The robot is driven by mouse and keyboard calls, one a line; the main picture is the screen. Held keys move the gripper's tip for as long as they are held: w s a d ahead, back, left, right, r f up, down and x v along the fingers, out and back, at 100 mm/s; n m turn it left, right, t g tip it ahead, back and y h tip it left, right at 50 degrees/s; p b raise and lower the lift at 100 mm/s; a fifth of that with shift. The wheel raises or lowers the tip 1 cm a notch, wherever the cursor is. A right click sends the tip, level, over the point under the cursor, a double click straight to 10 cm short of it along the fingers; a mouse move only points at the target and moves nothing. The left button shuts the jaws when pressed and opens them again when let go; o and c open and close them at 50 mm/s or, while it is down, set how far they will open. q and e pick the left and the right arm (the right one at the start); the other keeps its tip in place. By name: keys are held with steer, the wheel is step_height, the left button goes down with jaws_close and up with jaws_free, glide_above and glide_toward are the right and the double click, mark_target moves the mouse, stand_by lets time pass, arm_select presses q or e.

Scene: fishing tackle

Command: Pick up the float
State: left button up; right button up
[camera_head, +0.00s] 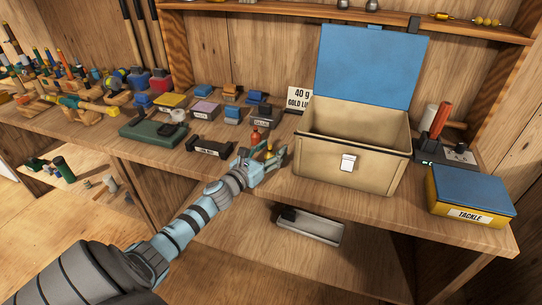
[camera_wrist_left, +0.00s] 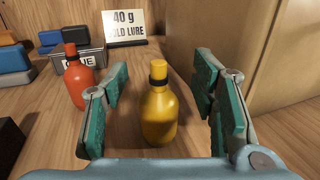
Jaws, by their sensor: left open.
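My left gripper (camera_head: 264,164) is open, low over the bench in front of the tan box. In the left wrist view its green-padded fingers (camera_wrist_left: 160,90) stand on either side of a yellow bottle-shaped piece (camera_wrist_left: 158,115) with a dark band at its neck. The piece is upright, with gaps to both fingers. A similar orange-red piece (camera_wrist_left: 77,82) stands to the left, outside the fingers; it also shows in the head view (camera_head: 255,136). I cannot tell for certain which object is the float. My right gripper is not in view.
The tan box (camera_head: 349,172) with its blue lid raised stands close on the right. A "40 g gold lure" sign (camera_wrist_left: 126,28) and a labelled grey box (camera_wrist_left: 88,60) are behind. A tackle box (camera_head: 470,195) stands at the far right. Small boxes crowd the left.

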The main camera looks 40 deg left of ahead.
arm_select(q)
steer(key=shift+s, duration=0.1)
jaws_close()
